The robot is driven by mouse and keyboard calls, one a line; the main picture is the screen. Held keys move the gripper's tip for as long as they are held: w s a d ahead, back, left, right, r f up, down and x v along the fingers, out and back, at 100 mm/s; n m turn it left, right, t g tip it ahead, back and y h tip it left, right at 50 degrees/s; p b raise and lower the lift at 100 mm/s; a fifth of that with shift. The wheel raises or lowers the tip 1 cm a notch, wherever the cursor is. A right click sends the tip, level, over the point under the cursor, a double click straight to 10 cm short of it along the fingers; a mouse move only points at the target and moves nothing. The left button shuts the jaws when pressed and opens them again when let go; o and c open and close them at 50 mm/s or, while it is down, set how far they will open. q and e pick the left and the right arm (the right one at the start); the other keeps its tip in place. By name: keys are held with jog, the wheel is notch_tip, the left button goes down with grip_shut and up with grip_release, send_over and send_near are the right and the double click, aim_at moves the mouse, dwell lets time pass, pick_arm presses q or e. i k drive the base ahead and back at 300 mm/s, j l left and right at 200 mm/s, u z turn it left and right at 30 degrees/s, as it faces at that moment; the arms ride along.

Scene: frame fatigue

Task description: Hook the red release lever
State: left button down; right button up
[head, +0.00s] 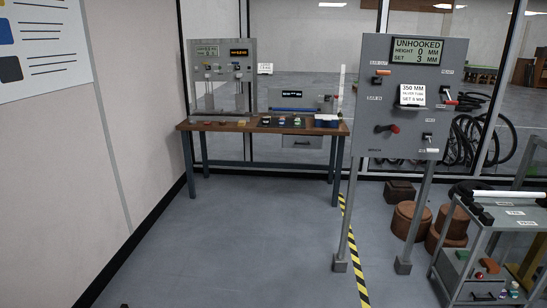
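A grey upright control panel (372,105) stands on two legs at the right of centre in the head view. Its display (416,51) reads UNHOOKED, HEIGHT 0 MM, SET 3 MM. A lever with a red knob (394,129) sits low on the panel's left half. Another red-tipped lever (451,103) sticks out at the right edge. The labels are too small to tell which is the release lever. A white card (412,95) reading 350 MM and SET 3 MM is in the middle. Neither of my grippers is in view.
A wooden workbench (222,126) with a second panel (222,75) stands at the back. A grey cart (484,240) is at the right front. Brown round blocks (410,221) lie behind the panel's legs. The floor (250,235) left of the striped tape (355,250) is clear.

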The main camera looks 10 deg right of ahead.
aim_at(450, 101)
jog(key=i+l+z, duration=0.2)
jog(key=i+z, duration=0.3)
jog(key=i+j+z, duration=0.1)
jog(key=i+z, duration=0.35)
jog(key=i, duration=0.3)
jog(key=i+j+z, duration=0.25)
jog(key=i+z, duration=0.25)
jog(key=i+l+z, duration=0.25)
jog(key=i, duration=0.15)
jog(key=i+l+z, duration=0.25)
jog(key=i, duration=0.2)
jog(key=i+z, duration=0.3)
jog(key=i, duration=0.15)
jog(key=i+l, duration=0.4)
jog(key=l, duration=0.15)
